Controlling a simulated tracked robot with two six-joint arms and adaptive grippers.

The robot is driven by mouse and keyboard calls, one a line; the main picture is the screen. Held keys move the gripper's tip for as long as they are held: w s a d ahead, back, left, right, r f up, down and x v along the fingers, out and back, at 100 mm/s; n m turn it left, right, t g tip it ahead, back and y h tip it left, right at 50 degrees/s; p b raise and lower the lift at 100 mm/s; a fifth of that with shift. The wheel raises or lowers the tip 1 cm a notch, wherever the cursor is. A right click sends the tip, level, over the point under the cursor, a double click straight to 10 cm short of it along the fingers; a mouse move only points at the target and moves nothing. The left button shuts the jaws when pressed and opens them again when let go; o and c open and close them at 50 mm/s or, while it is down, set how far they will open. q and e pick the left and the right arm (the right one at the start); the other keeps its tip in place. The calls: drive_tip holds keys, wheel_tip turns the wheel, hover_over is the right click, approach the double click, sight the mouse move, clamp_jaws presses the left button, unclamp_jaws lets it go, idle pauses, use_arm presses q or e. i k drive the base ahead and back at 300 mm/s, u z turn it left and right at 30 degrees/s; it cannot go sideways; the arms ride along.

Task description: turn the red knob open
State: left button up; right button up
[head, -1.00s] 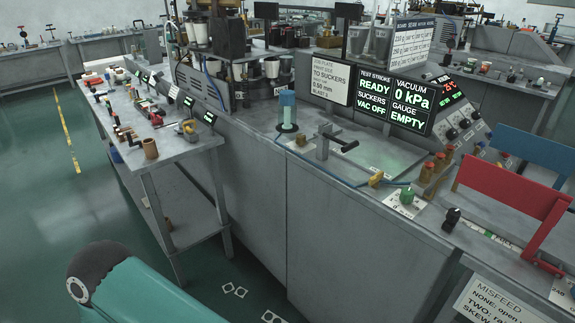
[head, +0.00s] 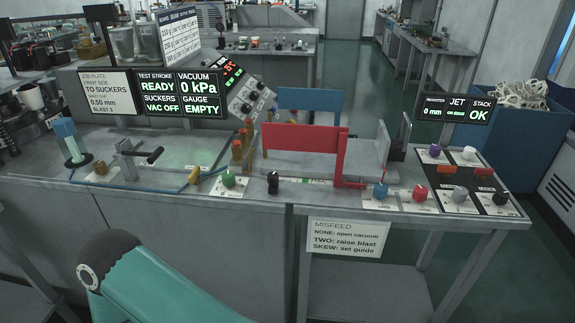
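The red knob (head: 420,192) stands on a white label card on the front right of the bench in the head view. It sits between a blue knob (head: 380,190) and a grey knob (head: 459,193). Its label is too small to read, and I cannot tell how far it is turned. No gripper shows in the head view. Only a teal link of my own arm shows at the lower left, well away from the red knob.
A purple knob (head: 435,150), a white knob (head: 469,153) and a black knob (head: 500,198) stand near the red one. A red frame (head: 305,140) rises left of it. A sign about misfeed (head: 346,238) hangs below the bench edge. A green knob (head: 228,178) is farther left.

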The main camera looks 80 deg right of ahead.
sight(419, 194)
drive_tip(key=u, duration=0.25)
drive_tip(key=i, duration=0.2)
drive_tip(key=z, duration=1.55)
drive_tip(key=i, duration=0.2)
drive_tip(key=z, duration=0.9)
drive_tip(key=k, duration=0.5)
drive_tip(key=z, duration=0.45)
drive_tip(key=i, duration=0.5)
drive_tip(key=u, duration=0.25)
